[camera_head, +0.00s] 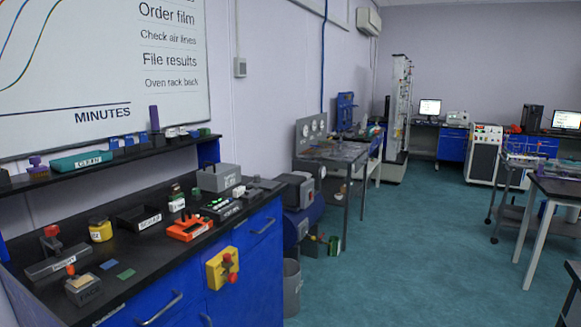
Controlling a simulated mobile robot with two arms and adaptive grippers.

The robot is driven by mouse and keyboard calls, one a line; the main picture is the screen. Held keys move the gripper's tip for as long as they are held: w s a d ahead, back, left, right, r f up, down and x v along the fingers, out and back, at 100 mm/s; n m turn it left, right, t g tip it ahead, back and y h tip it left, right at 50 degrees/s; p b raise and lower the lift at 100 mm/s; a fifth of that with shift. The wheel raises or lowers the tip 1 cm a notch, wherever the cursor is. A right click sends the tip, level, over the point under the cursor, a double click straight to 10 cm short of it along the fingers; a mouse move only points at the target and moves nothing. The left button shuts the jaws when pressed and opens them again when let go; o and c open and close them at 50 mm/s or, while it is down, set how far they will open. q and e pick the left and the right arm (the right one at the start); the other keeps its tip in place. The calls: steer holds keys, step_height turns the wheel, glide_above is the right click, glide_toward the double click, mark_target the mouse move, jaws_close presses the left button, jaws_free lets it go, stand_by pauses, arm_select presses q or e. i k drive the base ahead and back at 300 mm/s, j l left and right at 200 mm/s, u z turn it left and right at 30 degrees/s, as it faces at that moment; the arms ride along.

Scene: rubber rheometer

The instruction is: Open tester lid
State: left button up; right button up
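A small light-grey bench machine (457,119) sits on the far bench beside a monitor. I cannot make out a lid, or whether one is open or shut, on either machine at this distance. Neither of my grippers shows in the head view.
A black-topped blue bench (150,250) with labelled trays and tools runs along the left wall. Work tables (562,188) stand at the right. A grey bin (292,287) stands by the bench. The green floor (410,245) between is clear.

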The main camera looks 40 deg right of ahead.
mark_target(219, 169)
steer(key=z, duration=0.9)
steer(key=i+l+u, duration=0.1)
steer(key=i, duration=0.2)
steer(key=i+l, duration=0.15)
steer(key=i, duration=0.15)
steer(key=u, duration=0.05)
